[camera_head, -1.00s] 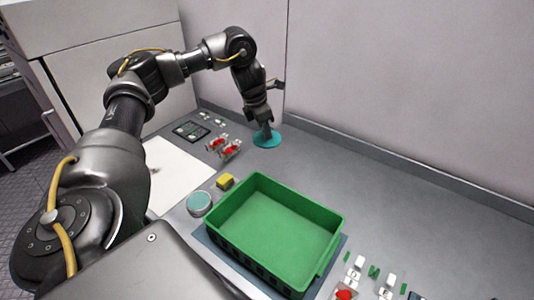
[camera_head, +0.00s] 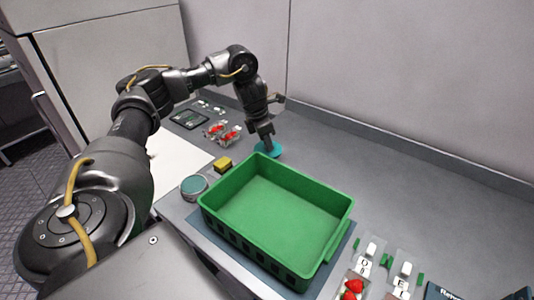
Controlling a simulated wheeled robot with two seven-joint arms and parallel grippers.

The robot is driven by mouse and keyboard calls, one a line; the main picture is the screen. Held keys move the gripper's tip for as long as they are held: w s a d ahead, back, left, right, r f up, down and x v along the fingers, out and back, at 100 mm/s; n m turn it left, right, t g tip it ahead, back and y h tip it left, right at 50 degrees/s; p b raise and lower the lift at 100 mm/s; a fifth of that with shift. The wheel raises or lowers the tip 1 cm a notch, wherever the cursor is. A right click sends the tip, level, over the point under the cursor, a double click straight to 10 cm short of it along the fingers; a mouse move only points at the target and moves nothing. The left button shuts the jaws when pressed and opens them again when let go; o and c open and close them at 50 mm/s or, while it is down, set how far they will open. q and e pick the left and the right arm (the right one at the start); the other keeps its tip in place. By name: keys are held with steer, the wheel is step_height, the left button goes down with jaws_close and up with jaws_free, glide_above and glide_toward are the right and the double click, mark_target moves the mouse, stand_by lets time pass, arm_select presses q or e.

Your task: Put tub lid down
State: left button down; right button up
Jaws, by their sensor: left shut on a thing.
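My left gripper (camera_head: 267,140) points down behind the green crate and is shut on the teal tub lid (camera_head: 274,151). The lid is a flat round disc, lying about level under the fingers. Its near part is partly hidden by the crate's back corner. I cannot tell whether it touches the counter or hangs just above it. A round tub (camera_head: 194,187) with a teal top and a pale rim stands left of the crate. My right gripper is not in view.
The green crate (camera_head: 228,229) stands on a dark mat at the middle front. A yellow block (camera_head: 223,164), berry punnets (camera_head: 222,133) and a dark scale-like device (camera_head: 189,119) are to the left. More berries (camera_head: 352,289) are front right. The grey counter (camera_head: 400,185) behind the crate is clear.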

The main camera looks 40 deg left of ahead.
mark_target(265, 146)
arm_select(q)
steer(key=shift+f+b, duration=0.35)
steer(key=shift+f, duration=1.8)
steer(key=shift+s+d, duration=0.1)
steer(key=c, duration=1.3)
jaws_free()
steer(key=shift+f, duration=0.1)
steer(key=shift+c, duration=0.2)
